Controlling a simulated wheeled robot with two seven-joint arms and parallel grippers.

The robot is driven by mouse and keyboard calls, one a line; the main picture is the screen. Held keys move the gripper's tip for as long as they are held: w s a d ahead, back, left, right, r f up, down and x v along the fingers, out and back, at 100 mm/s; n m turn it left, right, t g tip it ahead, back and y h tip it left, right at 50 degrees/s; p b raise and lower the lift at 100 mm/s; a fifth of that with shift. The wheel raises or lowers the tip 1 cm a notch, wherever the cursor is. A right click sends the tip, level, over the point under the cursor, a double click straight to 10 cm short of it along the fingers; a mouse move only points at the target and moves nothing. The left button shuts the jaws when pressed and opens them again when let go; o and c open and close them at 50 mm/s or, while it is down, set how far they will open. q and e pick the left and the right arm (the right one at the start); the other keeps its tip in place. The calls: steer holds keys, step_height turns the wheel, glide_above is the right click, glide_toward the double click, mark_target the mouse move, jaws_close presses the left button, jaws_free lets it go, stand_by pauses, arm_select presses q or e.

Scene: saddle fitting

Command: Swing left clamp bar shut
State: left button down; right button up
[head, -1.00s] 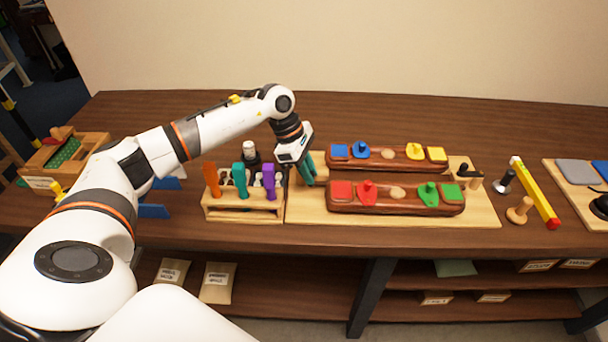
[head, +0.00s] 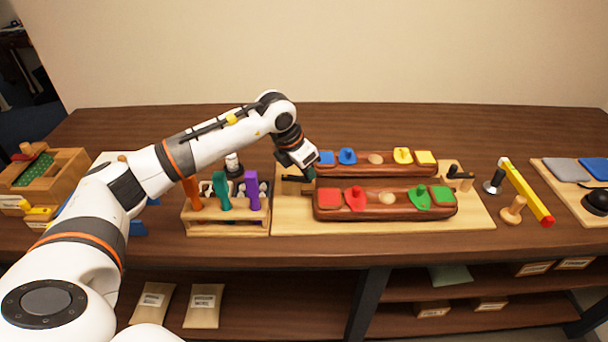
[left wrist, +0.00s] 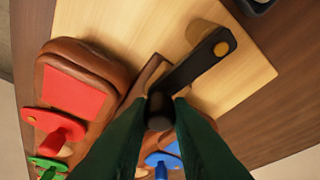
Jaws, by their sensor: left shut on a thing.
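The left clamp bar is a black bar with a brass pivot, seen in the left wrist view (left wrist: 199,64). It lies over the left end of the pale wooden board (head: 470,216). My left gripper (left wrist: 158,112) is shut on the dark knob at the bar's free end, beside the ends of the two brown blocks. In the head view my left gripper (head: 310,174) is at the blocks' left ends and hides most of the bar. The front brown block (head: 385,213) carries red and green pieces; the rear brown block (head: 376,172) carries blue and yellow ones. My right gripper is not in view.
A rack (head: 226,222) with orange, teal and purple handles stands left of the board. The right clamp bar (head: 460,173) sits at the board's right end. A yellow bar (head: 526,191) and a wooden knob (head: 513,210) lie further right.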

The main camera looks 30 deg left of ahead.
arm_select(q)
steer(key=shift+w+a+n+y+b, duration=0.2)
steer(key=shift+w+n+y+b, duration=0.15)
steer(key=shift+n, duration=0.65)
steer(key=shift+w+r, duration=0.1)
steer(key=c, duration=1.3)
jaws_free()
steer(key=b+v, duration=0.1)
steer(key=v, duration=1.1)
steer(key=shift+b, duration=0.35)
